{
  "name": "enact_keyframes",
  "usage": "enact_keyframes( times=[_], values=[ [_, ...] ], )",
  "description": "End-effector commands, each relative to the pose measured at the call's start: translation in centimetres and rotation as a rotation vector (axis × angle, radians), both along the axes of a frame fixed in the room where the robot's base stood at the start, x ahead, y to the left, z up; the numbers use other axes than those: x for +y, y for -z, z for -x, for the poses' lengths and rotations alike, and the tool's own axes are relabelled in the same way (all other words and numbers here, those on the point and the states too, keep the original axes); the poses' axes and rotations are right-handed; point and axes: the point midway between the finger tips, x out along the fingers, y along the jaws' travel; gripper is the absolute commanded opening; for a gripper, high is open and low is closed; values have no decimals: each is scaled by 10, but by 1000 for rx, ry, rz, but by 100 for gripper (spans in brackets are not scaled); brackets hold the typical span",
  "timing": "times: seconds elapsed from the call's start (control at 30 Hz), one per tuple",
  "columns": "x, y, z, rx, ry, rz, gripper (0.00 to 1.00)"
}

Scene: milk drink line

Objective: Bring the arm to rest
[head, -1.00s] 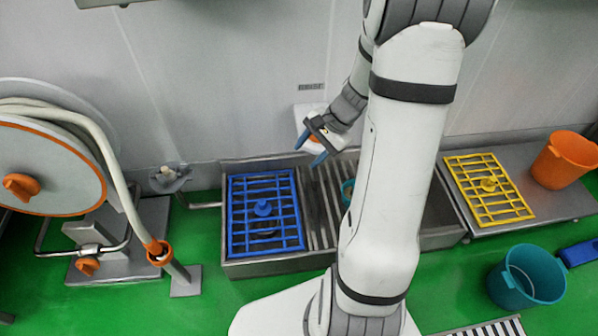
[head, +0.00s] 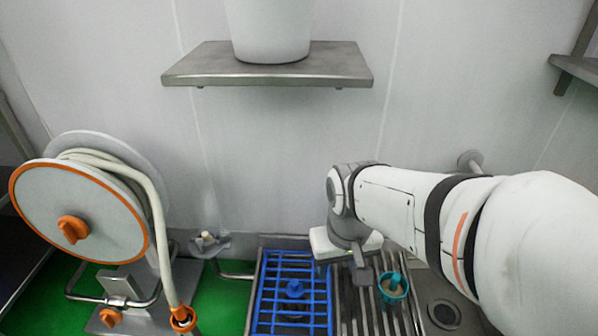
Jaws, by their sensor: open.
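My arm reaches in from the right in the head view, its forearm nearly level and its wrist bent down. My gripper (head: 360,268) points down over the ribbed metal drain surface, right of the blue grid (head: 292,290). It is open, and I see nothing held in it. Its fingers are seen only in part, below the white hand. A teal cup (head: 393,288) with a tan inside stands just right of the gripper, apart from it as far as I can tell.
A hose reel (head: 85,215) with an orange rim stands at the left. A metal wall shelf (head: 200,64) holds a white container (head: 268,30) above the sink. A drain hole (head: 443,314) lies right of the cup. Wall space between shelf and arm is clear.

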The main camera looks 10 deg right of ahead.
Motion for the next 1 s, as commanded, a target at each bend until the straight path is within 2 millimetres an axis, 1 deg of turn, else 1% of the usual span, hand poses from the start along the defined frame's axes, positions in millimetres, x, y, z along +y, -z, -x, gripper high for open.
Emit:
enact_keyframes(
  times=[0.07,0.17,0.27,0.3,0.4,0.47,0.5,0.67,0.8,0.9,1.0],
  values=[
    [0,-6,-1,-3,1,-1,47],
    [0,-27,-4,-14,2,-5,47],
    [-1,-61,-8,-34,5,-12,47],
    [-1,-77,-10,-42,6,-14,47],
    [-1,-113,-12,-60,5,-16,47],
    [-1,-133,-12,-68,5,-16,47],
    [-1,-147,-11,-74,4,-16,47],
    [-1,-200,-10,-92,4,-14,47],
    [-1,-248,-8,-109,3,-11,47],
    [-1,-277,-5,-116,1,-8,47],
    [-1,-299,-2,-121,-1,-4,47]
  ],
)
